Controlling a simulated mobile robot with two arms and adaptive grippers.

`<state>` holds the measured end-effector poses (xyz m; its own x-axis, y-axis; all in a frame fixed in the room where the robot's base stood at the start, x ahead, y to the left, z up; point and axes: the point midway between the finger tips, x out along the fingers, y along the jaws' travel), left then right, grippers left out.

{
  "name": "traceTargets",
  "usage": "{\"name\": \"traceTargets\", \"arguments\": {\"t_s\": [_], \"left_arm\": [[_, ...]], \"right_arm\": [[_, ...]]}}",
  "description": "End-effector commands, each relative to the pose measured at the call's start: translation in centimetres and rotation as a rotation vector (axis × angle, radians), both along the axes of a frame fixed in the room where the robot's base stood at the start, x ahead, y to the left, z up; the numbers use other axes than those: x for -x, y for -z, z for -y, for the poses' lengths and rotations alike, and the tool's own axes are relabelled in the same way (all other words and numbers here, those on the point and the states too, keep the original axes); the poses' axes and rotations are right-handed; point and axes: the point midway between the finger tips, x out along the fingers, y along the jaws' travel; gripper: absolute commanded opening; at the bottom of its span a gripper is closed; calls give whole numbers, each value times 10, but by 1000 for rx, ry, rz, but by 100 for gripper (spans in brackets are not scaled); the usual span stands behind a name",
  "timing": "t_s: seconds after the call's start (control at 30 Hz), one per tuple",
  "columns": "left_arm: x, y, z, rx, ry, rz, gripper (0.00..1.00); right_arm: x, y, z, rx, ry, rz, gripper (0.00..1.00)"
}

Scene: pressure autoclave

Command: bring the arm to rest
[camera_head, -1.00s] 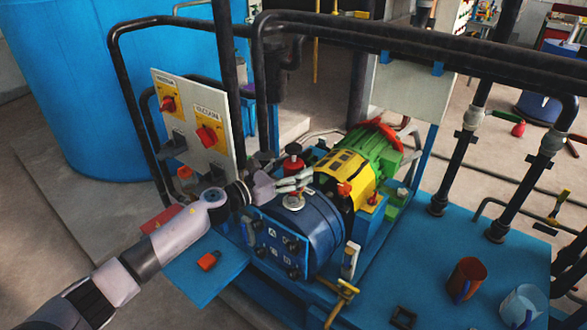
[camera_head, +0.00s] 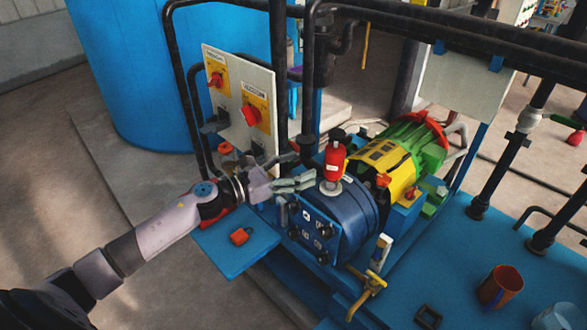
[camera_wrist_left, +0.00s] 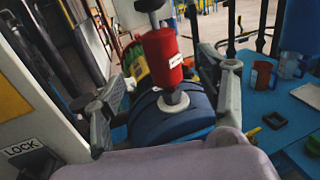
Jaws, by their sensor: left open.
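My left arm comes in from the lower left in the head view. My left gripper (camera_head: 305,168) is open and empty, just left of a red cylinder (camera_head: 335,161) with a black top. The cylinder stands upright on a blue drum-shaped vessel (camera_head: 352,212). In the left wrist view the red cylinder (camera_wrist_left: 163,57) rises ahead, between the two spread grey fingers, with the vessel (camera_wrist_left: 170,118) below it. The fingers appear clear of the cylinder. My right gripper is not in view.
A switch panel (camera_head: 239,105) with red knobs stands left of the gripper. Black pipes (camera_head: 279,75) rise behind it. A green-and-yellow motor (camera_head: 392,160) sits behind the vessel. A brown mug (camera_head: 500,287) stands at right.

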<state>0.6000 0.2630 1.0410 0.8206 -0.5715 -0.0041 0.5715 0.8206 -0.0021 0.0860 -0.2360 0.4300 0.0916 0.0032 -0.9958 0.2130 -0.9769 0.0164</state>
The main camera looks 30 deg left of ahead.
Motion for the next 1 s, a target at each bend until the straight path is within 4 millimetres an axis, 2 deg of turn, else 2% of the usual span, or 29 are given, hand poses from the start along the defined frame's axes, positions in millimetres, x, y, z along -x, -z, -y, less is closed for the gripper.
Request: {"name": "traceTargets", "arguments": {"t_s": [0.2,0.73,0.77,0.87,0.97,1.0], "left_arm": [[8,0,-5,-1,1,1,66],[7,4,-7,19,-9,-15,66],[6,9,-10,38,-19,-31,66],[1,42,-25,175,-92,-144,66],[1,102,-49,408,-221,-326,66],[4,131,-58,514,-283,-406,66]], "right_arm": [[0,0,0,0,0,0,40],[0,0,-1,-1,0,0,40],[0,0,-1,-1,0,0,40],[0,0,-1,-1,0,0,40],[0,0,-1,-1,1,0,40],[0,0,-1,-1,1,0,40]]}}
